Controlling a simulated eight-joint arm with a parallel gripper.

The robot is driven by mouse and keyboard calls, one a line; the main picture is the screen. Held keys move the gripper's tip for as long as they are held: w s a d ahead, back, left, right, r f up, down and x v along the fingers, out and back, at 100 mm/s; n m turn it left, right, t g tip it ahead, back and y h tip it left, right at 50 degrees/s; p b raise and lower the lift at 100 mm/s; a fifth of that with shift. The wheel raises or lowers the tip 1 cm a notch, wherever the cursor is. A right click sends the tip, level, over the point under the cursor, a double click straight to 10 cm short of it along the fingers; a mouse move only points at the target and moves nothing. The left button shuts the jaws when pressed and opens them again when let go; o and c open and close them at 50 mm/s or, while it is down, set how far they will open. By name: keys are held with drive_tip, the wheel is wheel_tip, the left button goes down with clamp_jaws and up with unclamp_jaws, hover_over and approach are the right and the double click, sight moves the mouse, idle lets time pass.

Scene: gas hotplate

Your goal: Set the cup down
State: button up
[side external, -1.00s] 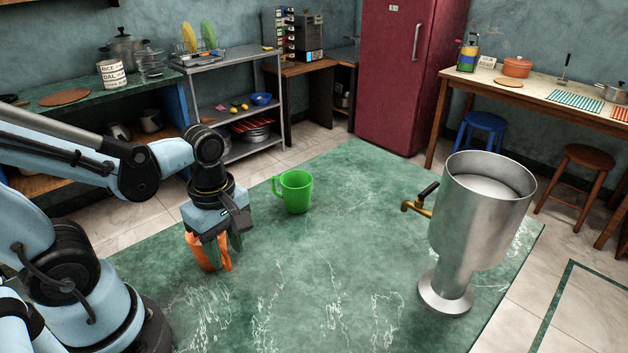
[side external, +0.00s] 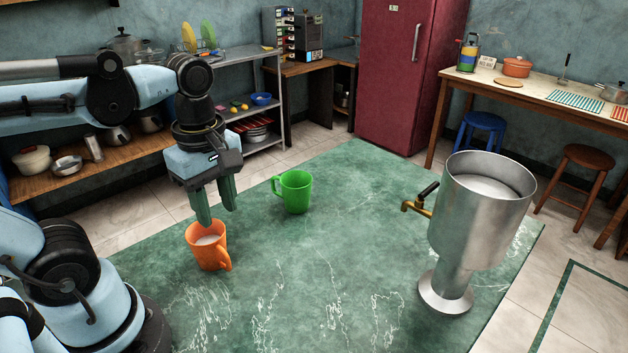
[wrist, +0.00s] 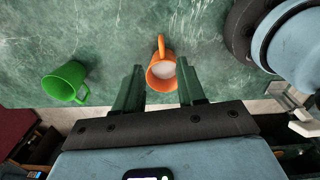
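An orange cup (side external: 207,247) stands upright on the green marbled tabletop (side external: 310,270), with something whitish inside. It also shows in the wrist view (wrist: 161,75), beyond and between the fingertips. A green cup (side external: 295,192) stands upright behind it to the right; in the wrist view the green cup (wrist: 64,82) is at the left. My gripper (side external: 216,215) is above the orange cup, with its two fingers apart and nothing between them. In the wrist view, my gripper (wrist: 162,92) shows a wide gap between the fingers.
A tall metal dispenser (side external: 480,215) with a brass tap (side external: 418,208) stands at the right of the tabletop. The middle of the tabletop is clear. Shelves, a red fridge (side external: 408,75) and a side table stand beyond it.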

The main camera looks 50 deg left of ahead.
drive_tip(key=w+f+m+t, duration=0.1)
drive_tip(key=w+m+t, duration=0.6)
drive_tip(key=m, duration=1.2)
drive_tip(key=shift+w+d+f, duration=0.15)
drive_tip(key=shift+w+d, duration=0.15)
drive_tip(key=shift+w, duration=0.1)
